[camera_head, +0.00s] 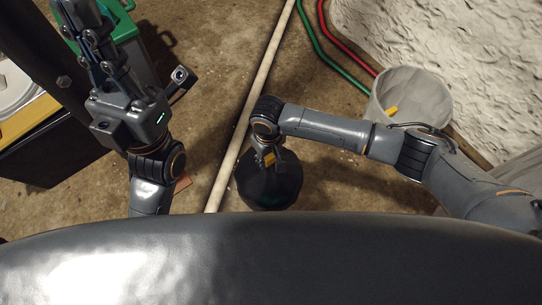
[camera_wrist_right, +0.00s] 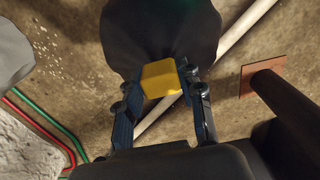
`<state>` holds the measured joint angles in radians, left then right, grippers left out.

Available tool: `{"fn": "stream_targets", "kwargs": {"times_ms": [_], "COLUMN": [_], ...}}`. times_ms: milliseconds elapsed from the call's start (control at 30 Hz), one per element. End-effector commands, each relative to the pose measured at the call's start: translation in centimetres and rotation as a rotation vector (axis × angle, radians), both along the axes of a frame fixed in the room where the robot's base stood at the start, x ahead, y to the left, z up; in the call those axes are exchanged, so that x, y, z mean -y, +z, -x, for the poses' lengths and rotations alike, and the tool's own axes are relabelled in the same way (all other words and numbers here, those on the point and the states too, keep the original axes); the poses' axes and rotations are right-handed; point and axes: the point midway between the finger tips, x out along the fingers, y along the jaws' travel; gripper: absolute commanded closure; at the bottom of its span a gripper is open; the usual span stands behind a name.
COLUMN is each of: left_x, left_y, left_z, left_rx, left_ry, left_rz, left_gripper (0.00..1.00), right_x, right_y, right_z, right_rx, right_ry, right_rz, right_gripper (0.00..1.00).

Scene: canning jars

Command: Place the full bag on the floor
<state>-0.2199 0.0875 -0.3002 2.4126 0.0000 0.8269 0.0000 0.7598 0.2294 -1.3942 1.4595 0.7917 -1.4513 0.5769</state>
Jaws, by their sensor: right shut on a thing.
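The full bag (camera_head: 272,188) is black and rounded, with a yellow piece at its top. It is below my right gripper (camera_head: 268,157), left of the grey bin. In the right wrist view, the gripper (camera_wrist_right: 160,95) is shut on the yellow piece (camera_wrist_right: 160,78), and the dark bag (camera_wrist_right: 160,30) spreads beyond the fingers. I cannot tell whether its underside touches the floor (camera_head: 325,190). My left gripper (camera_head: 88,25) is at upper left, away from the bag; whether its fingers are open or shut is unclear.
A pale pipe (camera_head: 258,90) runs along the floor beside the bag. A grey bin (camera_head: 412,92) with a yellow piece in it stands by the rough white wall (camera_head: 465,50). Red and green hoses (camera_head: 352,48) lie near it. A green container (camera_head: 125,50) stands at upper left.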

Motion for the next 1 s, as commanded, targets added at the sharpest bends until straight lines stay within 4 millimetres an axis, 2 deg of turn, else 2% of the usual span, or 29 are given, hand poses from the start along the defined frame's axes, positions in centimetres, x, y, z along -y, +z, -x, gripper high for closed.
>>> {"fn": "stream_targets", "kwargs": {"times_ms": [300, 333, 433, 767, 867, 1000], "left_x": [0.0, 0.0, 0.0, 0.0, 0.0, -0.1], "left_y": [0.1, 0.0, 0.0, 0.0, 0.6, -0.3], "left_z": [0.0, 0.0, 0.0, 0.0, 0.0, 0.3], "left_rx": [-0.002, -0.003, -0.003, -0.004, 0.002, -0.062], "left_ry": [0.0, 0.0, 0.0, -0.001, -0.001, -0.002], "left_rz": [0.0, 0.0, 0.0, 0.001, 0.001, 0.002], "left_gripper": [1.0, 1.0, 1.0, 1.0, 1.0, 1.0], "right_x": [-0.1, 0.0, 0.0, 0.0, 0.0, 0.0], "right_y": [-0.1, -0.2, -0.2, -0.1, 0.9, 3.1], "right_z": [-0.1, 0.0, 0.0, 0.0, 0.0, 0.0], "right_rx": [0.001, 0.0, 0.0, 0.001, 0.0, 0.0], "right_ry": [-0.001, -0.001, -0.001, 0.0, 0.0, 0.0], "right_rz": [-0.002, 0.0, 0.0, -0.001, -0.001, -0.001], "right_gripper": [1.0, 0.59, 0.4, 0.4, 0.4, 0.4]}}
